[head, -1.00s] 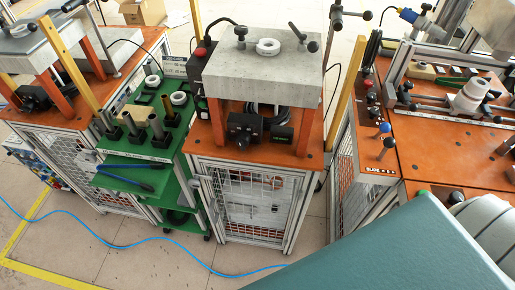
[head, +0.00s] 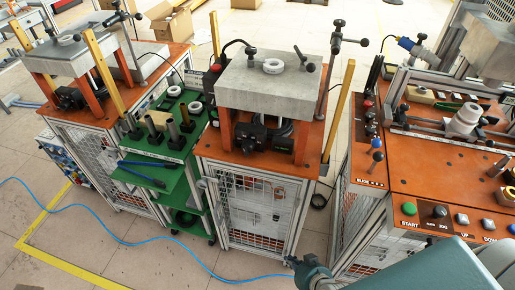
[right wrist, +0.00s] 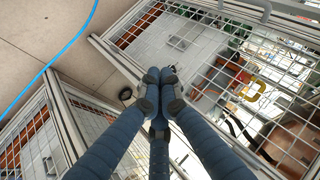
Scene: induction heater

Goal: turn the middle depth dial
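I cannot tell for sure which knob is the middle depth dial. A black unit with a round front (head: 246,136) sits under the grey slab of the middle station. A black knob (head: 440,211) stands on the orange panel of the right station. My right gripper (head: 294,262) is low in front of the middle station's mesh cabinet, apart from both. In the right wrist view its three blue-grey fingers (right wrist: 160,88) meet at the tips, with nothing visible between them. My left gripper is not in view.
The right station's panel also has a green START button (head: 409,208) and blue-topped lever (head: 377,143). A green shelf cart (head: 150,172) stands left of the middle station. A blue hose (head: 110,237) crosses the floor. A floor gap separates the middle and right stations.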

